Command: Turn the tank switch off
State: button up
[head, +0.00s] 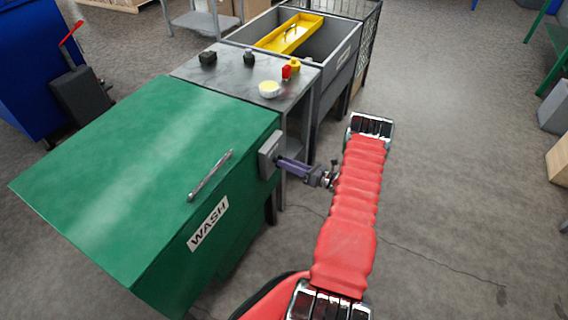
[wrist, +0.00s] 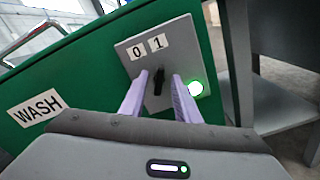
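The tank switch is a black knob (wrist: 158,82) on a grey switch box (wrist: 190,40) fixed to the side of the green WASH tank (wrist: 75,65). Labels 0 and 1 sit above the knob, and it appears to point up toward the 1. A green lamp (wrist: 195,88) on the box is lit. My gripper (wrist: 160,77) has its two purple fingers on either side of the knob, with gaps visible to both. In the head view, my gripper (head: 285,163) reaches the grey box (head: 268,156) from the right; the knob is hidden there.
Behind the tank (head: 150,165) stands a grey table (head: 225,72) with black, red and yellow small items and a pale bowl (head: 269,89). Beyond is a grey basin (head: 345,60) with a yellow tray (head: 290,33). A handle (head: 210,175) lies on the tank lid.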

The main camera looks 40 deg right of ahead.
jog(key=shift+w+a, duration=0.25)
jog(key=shift+w, duration=0.45)
jog(key=shift+c, duration=0.4)
grip_shut()
